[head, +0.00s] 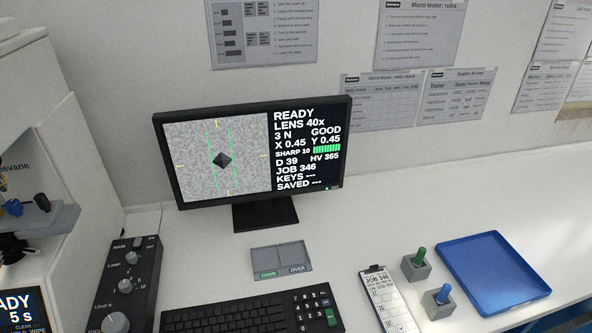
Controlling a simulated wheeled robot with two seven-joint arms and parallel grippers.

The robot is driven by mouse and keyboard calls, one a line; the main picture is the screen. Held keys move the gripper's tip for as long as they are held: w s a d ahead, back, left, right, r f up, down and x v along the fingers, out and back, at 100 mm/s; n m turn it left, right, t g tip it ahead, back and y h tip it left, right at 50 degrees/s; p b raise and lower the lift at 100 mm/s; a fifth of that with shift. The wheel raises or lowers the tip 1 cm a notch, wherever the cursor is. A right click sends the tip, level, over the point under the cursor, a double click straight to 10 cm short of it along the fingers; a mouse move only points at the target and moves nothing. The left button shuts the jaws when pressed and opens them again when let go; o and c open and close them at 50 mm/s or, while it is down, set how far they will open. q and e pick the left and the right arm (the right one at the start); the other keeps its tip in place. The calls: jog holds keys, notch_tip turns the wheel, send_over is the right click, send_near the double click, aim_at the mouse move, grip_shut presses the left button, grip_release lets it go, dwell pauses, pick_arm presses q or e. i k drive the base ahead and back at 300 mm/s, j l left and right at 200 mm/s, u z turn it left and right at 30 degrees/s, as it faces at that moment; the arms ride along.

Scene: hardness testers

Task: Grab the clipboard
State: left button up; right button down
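A clipboard (388,302) with a dark clip at its top and a white sheet headed "JOB 346" lies on the white bench, low and right of centre in the head view. Its lower end is cut off by the bottom edge of the picture. Nothing is on top of the part that shows. Neither of my grippers shows in this view.
A keyboard (235,315) lies left of the clipboard, below a monitor (262,152). Grey blocks with a green peg (418,256) and a blue peg (442,294) stand close on its right. A blue tray (540,290) lies further right. A control box (128,285) stands left.

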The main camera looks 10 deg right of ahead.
aim_at(391, 312)
jog(key=l+z, duration=0.1)
jog(key=z, duration=0.35)
jog(key=k+l+z, duration=0.1)
jog(key=z, duration=0.4)
jog(key=l+u, duration=0.1)
jog(key=u, duration=0.25)
jog(key=l+u, duration=0.8)
jog(key=l, duration=0.55)
jog(key=k+l+u, duration=0.1)
jog(key=l, duration=0.5)
jog(key=k+l+u, duration=0.15)
jog(key=l, duration=0.45)
